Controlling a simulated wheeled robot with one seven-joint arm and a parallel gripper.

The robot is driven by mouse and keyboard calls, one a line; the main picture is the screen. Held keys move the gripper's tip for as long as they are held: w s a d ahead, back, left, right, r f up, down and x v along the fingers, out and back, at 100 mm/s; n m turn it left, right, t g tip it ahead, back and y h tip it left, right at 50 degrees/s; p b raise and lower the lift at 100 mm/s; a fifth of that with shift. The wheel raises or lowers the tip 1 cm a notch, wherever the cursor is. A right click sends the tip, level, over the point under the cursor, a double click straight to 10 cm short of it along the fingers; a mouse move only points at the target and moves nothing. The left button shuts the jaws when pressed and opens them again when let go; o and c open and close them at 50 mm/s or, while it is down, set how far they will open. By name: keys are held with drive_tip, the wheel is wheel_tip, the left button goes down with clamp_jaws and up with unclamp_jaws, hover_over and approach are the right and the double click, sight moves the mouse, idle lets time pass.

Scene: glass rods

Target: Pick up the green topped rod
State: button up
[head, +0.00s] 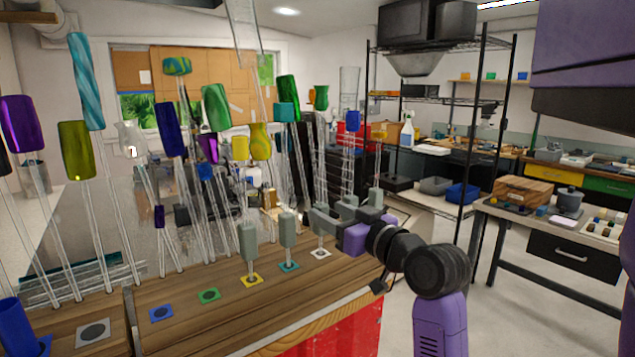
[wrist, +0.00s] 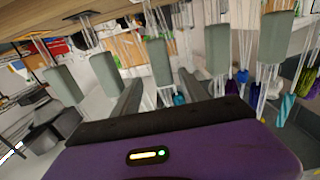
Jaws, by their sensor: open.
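A glossy green top (head: 216,107) on a clear rod stands among the other rods left of centre in the head view. Another green top (head: 289,97) stands further right, and a small green one (head: 321,97) is behind it. My gripper (head: 318,221) is open at the front right of the wooden table, lower than these tops and right of them. In the wrist view my gripper (wrist: 159,80) has its two fingers apart. A grey-green block (wrist: 160,62) on clear rods shows between or beyond them; I cannot tell its depth.
The wooden table (head: 210,318) bears colour-marked squares, including a green one (head: 209,295). Grey-green blocks, one at the yellow square (head: 249,242), stand close to my gripper. Tall clear rods with purple, blue and yellow tops crowd the left. The floor at right is open.

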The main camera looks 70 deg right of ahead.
drive_tip(key=p+x, duration=0.2)
drive_tip(key=x, duration=0.4)
drive_tip(key=shift+w+a, duration=0.15)
drive_tip(key=shift+w, duration=0.3)
drive_tip(key=shift+f, duration=0.15)
clamp_jaws()
